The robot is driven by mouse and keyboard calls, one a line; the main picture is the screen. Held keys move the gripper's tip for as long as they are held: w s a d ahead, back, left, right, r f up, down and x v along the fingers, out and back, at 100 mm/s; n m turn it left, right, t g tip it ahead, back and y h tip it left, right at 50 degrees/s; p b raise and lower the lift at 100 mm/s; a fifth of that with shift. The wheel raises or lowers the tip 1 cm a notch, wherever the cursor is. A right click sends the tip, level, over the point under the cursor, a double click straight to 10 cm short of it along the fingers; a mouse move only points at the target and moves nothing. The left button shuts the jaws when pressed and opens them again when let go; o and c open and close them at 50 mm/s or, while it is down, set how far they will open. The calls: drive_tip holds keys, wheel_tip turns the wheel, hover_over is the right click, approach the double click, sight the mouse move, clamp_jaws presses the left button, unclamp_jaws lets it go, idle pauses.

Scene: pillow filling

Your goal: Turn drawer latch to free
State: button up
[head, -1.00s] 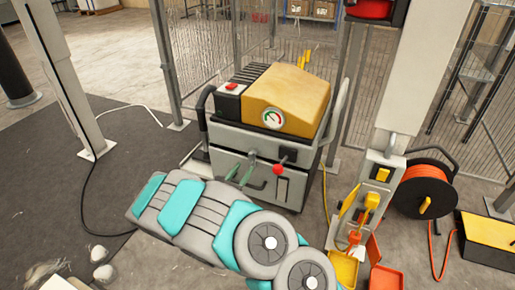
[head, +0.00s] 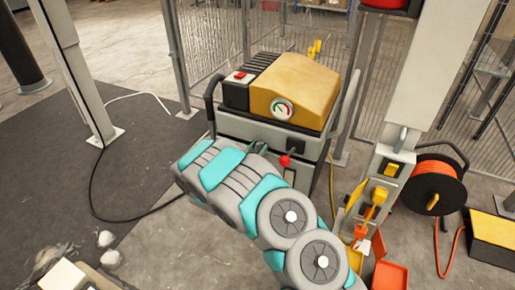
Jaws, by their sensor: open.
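The grey cabinet (head: 265,129) with a yellow housing on top stands in the middle of the head view. A red ball knob (head: 284,160) sits on its front beside a small black mount (head: 295,146). A small grey fitting (head: 257,147) shows to the left of the knob, just above my arm. I cannot tell which of these parts is the drawer latch. My grey and teal arm crosses in front and hides most of the lower front and the drawer. My gripper is hidden behind the arm, so its contact with the front cannot be seen.
Wire fence panels (head: 215,55) stand behind the cabinet. At right are an orange cable reel (head: 427,185), a grey post with yellow fittings, and orange bins (head: 388,278). A black cable (head: 93,190) lies on the dark mat at left, where the floor is mostly clear.

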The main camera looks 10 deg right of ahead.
drive_tip(key=shift+c, duration=0.2)
clamp_jaws()
drive_tip(key=shift+n, duration=0.4)
drive_tip(key=n, duration=0.2)
drive_tip(key=shift+n, duration=0.4)
drive_tip(key=n, duration=0.5)
drive_tip(key=shift+w+a+b, duration=0.1)
drive_tip(key=shift+a+b, duration=0.05)
drive_tip(key=shift+b, duration=0.25)
drive_tip(key=n, duration=0.5)
drive_tip(key=shift+b, duration=0.3)
drive_tip(key=n, duration=0.4)
drive_tip(key=shift+a+f, duration=0.1)
drive_tip(key=shift+f, duration=0.05)
drive_tip(key=shift+w+n, duration=0.1)
drive_tip(key=shift+n, duration=0.2)
